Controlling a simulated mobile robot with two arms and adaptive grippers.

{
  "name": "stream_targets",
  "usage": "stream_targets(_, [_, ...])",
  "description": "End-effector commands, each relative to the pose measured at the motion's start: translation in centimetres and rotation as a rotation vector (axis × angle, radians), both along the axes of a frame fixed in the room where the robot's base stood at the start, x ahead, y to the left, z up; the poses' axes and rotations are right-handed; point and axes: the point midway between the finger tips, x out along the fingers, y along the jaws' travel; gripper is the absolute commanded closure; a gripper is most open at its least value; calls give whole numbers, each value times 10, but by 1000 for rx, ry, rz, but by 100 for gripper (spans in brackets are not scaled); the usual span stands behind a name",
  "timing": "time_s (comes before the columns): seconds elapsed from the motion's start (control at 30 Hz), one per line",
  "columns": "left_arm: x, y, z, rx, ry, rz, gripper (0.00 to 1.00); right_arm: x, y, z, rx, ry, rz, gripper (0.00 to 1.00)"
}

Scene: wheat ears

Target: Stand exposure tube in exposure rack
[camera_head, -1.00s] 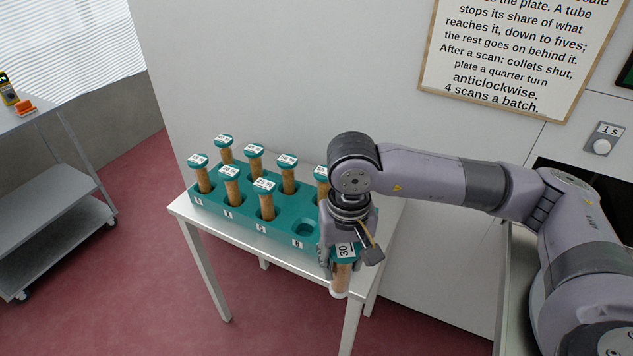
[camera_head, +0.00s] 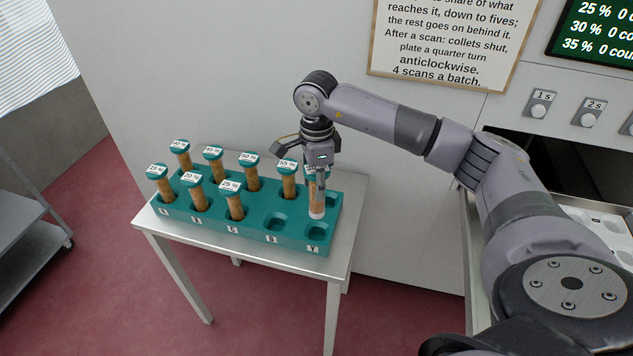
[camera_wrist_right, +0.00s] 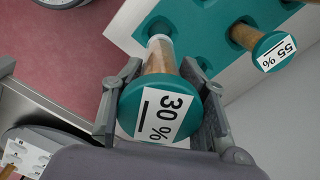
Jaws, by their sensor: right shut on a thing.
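The exposure tube (camera_head: 317,198), brown with a white lower end and a teal cap marked 30 %, is held upright in my right gripper (camera_head: 316,172). In the right wrist view the fingers close on either side of the tube (camera_wrist_right: 160,62) below its cap. The teal exposure rack (camera_head: 187,222) stands on a small table. The tube's white end is over the rack's right end, just above or at the front right socket (camera_head: 318,232); I cannot tell whether it has entered. Another front socket (camera_head: 273,222), left of it, is empty. My left gripper is not in view.
Several capped tubes stand in the rack, including the 25 % tube (camera_head: 234,202) in front and the 55 % tube (camera_head: 288,180) close left of my gripper. The white table (camera_head: 342,252) has a bare strip at right. A wall stands behind.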

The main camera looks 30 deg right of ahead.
Motion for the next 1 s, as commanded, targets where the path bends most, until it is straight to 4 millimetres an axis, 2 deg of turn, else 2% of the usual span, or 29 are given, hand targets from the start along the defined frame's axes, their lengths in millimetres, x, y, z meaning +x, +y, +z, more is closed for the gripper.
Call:
stream_targets(0.27, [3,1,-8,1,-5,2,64,0,1,-7,0,0,2,95])
stream_targets(0.7, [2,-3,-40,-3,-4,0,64,0,1,-47,0,0,3,95])
stream_targets(1.0, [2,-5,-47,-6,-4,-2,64,0,0,-58,0,0,3,95])
